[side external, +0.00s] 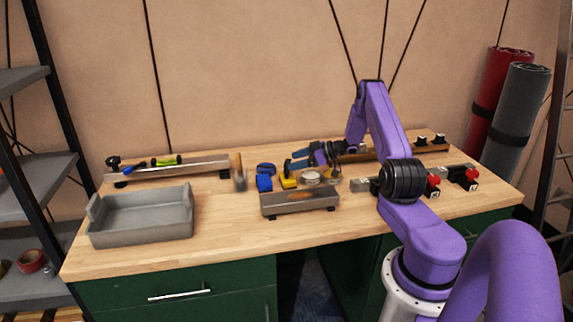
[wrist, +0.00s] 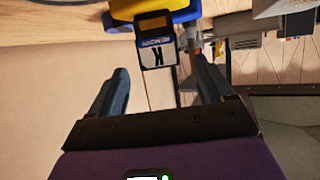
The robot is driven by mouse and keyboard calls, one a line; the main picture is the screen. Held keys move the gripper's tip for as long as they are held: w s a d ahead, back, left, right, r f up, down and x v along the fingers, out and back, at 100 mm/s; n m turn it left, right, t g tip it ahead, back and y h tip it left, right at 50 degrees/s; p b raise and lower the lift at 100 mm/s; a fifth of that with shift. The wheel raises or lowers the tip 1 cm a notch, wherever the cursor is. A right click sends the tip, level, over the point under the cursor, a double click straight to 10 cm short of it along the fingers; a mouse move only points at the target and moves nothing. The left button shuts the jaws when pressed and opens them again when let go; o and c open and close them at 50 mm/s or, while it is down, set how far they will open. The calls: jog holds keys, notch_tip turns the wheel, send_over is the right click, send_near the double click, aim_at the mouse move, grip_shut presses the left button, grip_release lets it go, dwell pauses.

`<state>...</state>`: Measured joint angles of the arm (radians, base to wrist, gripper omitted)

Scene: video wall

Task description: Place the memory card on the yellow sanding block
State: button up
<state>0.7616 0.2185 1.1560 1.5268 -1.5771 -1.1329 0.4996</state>
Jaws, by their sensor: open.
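The memory card (wrist: 155,54), dark with a white and blue label, shows between and beyond my fingers in the wrist view. Its upper end overlaps the edge of the yellow sanding block (wrist: 122,10); I cannot tell whether it rests on the block or is apart from it. My gripper (wrist: 160,76) is open, with one finger on each side of the card's lower end and visible gaps. In the side view my gripper (side external: 297,162) is low over the bench, just above the yellow block (side external: 288,183). I cannot make out the card there.
Blue objects (side external: 264,183) lie left of the block. A grey metal stand (side external: 300,203) is in front, and a clear holder with a wooden-handled tool (side external: 238,180) is further left. A grey tray (side external: 142,218) sits at the left. Red-and-black clamps (side external: 465,177) are at the right.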

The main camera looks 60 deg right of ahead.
jog(key=v, duration=0.6)
jog(key=w+a+r+n+g+h, duration=0.2)
jog(key=w+a+r, duration=0.5)
jog(key=w+a, duration=0.5)
jog(key=w+a+r+h, duration=0.1)
jog(key=a+r, duration=0.3)
jog(key=a, duration=0.8)
jog(key=s+a+r+n+g, duration=0.1)
jog(key=s+a, duration=0.3)
jog(key=a, duration=0.3)
jog(key=s+a+r+g, duration=0.2)
jog(key=s+a, duration=0.2)
jog(key=a, duration=0.3)
jog(key=s+a+n+g, duration=0.2)
jog(key=s+a, duration=0.5)
jog(key=s, duration=0.5)
jog(key=s+n+g+h, duration=0.1)
jog(key=s+n+g, duration=0.2)
jog(key=s, duration=1.8)
jog(key=shift+s+d+g+h, duration=0.25)
jog(key=shift+d+g+h, duration=0.05)
jog(key=shift+g, duration=0.9)
